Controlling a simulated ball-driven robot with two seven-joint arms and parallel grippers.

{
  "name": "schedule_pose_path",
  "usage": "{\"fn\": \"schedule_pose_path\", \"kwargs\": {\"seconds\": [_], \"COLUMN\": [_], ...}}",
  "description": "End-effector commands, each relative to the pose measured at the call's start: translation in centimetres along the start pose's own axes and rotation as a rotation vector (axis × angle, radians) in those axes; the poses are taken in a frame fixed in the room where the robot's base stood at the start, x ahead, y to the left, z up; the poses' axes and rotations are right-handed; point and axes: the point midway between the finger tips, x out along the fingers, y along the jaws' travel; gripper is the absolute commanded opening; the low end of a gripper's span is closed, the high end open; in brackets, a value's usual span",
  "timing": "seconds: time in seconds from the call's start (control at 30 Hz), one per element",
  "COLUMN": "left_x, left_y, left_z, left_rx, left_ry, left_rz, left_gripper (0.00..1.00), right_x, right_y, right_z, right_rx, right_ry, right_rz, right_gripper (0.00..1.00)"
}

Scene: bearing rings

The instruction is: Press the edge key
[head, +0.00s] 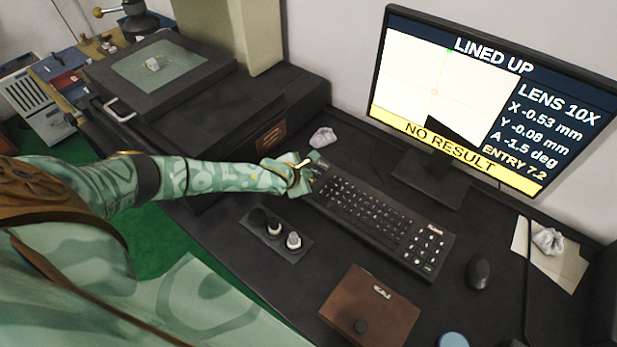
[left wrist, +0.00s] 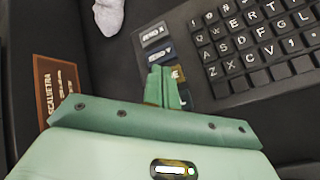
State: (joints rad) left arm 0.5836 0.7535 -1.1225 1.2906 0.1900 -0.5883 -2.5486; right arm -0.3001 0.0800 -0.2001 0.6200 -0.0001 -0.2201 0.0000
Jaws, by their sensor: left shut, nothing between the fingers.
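The black keyboard (head: 380,220) lies on the dark desk, and its left end also shows in the left wrist view (left wrist: 240,92). A column of labelled keys runs along that end. The upper two, one a zero key (left wrist: 155,35), are clear of my fingers. A lower key (left wrist: 178,74) is partly covered by my fingertips, so its label cannot be read in full. My left gripper (head: 312,163) is shut and empty, its tips (left wrist: 163,76) over this column. I cannot tell whether they touch a key. My right gripper is not in view.
The monitor (head: 445,92) reads "LINED UP" and "NO RESULT". A crumpled white cloth (head: 323,137) lies behind my left gripper. The stage block (head: 150,75) stands at the back left.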

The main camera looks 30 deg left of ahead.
Motion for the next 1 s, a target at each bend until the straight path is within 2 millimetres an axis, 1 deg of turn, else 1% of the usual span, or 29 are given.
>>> {"fn": "schedule_pose_path", "kwargs": {"seconds": [1.0], "left_x": [0.45], "left_y": [-0.33], "left_z": [-0.33], "left_rx": [-0.001], "left_ry": [0.000], "left_rz": [0.000], "left_gripper": [0.00], "right_x": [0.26], "right_y": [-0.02], "right_z": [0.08], "right_rx": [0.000], "right_ry": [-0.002], "right_rz": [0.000], "right_gripper": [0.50]}}
